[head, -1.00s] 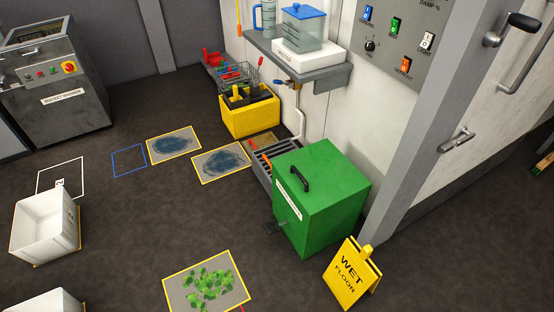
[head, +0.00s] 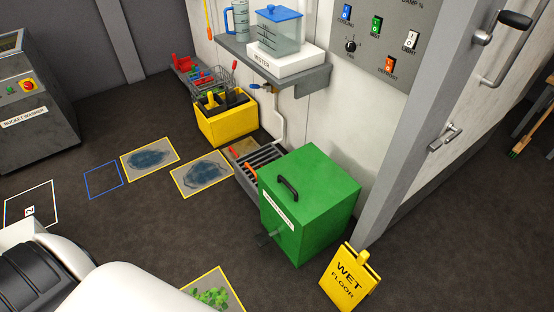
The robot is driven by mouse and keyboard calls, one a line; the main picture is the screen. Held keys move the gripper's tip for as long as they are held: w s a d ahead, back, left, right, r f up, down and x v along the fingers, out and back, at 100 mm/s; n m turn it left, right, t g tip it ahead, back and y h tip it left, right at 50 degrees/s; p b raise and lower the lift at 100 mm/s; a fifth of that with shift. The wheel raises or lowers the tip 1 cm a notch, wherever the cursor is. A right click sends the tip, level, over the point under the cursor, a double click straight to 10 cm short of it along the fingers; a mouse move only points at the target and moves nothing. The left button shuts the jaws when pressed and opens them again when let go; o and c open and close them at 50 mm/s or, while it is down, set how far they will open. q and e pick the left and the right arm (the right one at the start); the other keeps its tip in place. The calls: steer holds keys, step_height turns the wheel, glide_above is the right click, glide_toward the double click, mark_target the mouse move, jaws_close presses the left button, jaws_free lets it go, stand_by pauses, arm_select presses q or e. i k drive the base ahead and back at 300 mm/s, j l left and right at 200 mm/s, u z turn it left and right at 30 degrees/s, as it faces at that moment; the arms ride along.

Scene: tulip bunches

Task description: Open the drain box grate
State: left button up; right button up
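The drain box grate (head: 262,158) is a dark barred cover on the floor against the wall, between the yellow caddy and the green bin. Its right end is partly hidden by the green bin. An orange-red thing, perhaps a handle (head: 248,170), lies at the grate; I cannot tell whether it is fixed to it. The grate appears to lie flat. A white and black part of my own arm fills the bottom left, but neither gripper shows.
The green lidded bin (head: 318,200) stands right beside the grate, with a yellow wet floor sign (head: 349,278) in front. A yellow caddy (head: 226,122) stands behind the grate. A wall shelf (head: 275,72) hangs above. Floor left of the grate is open, with flat marked mats (head: 203,188).

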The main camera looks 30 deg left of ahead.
mark_target(247, 164)
steer(key=i+j+z, duration=0.2)
steer(key=j+z, duration=0.15)
steer(key=j, duration=0.95)
steer(key=j+z, duration=0.3)
steer(key=j, duration=0.95)
